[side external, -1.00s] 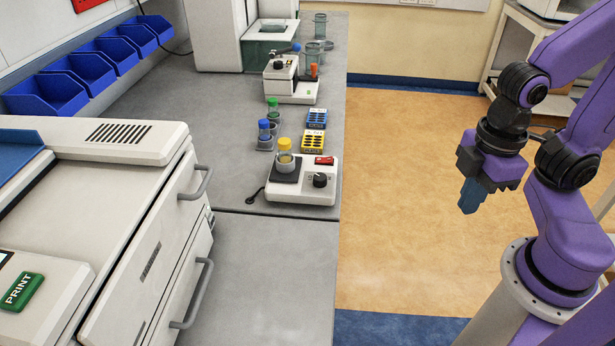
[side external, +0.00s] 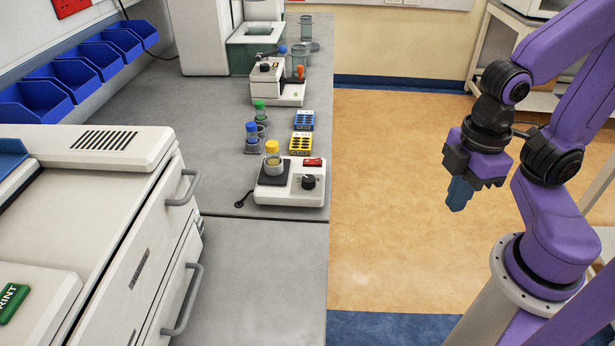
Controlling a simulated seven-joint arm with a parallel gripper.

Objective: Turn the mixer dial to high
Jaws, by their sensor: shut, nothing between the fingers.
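The mixer (side external: 291,195) is a white box on the grey bench, near the bench's right edge. Its black dial (side external: 309,182) sits on the right part of its top, and the pointer's setting is too small to read. A red switch (side external: 313,162) is behind the dial. A yellow-capped jar (side external: 272,158) stands upright on the mixer's dark plate. My gripper (side external: 457,197) has blue fingers, is shut and empty, and points down over the floor. It is well to the right of the mixer, apart from it.
Blue (side external: 304,120) and yellow (side external: 300,143) racks stand behind the mixer, with green-capped (side external: 260,112) and blue-capped (side external: 252,133) containers to their left. Another white device (side external: 279,92) is farther back. A large white machine with handles (side external: 85,215) fills the left front. The bench (side external: 255,280) in front is clear.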

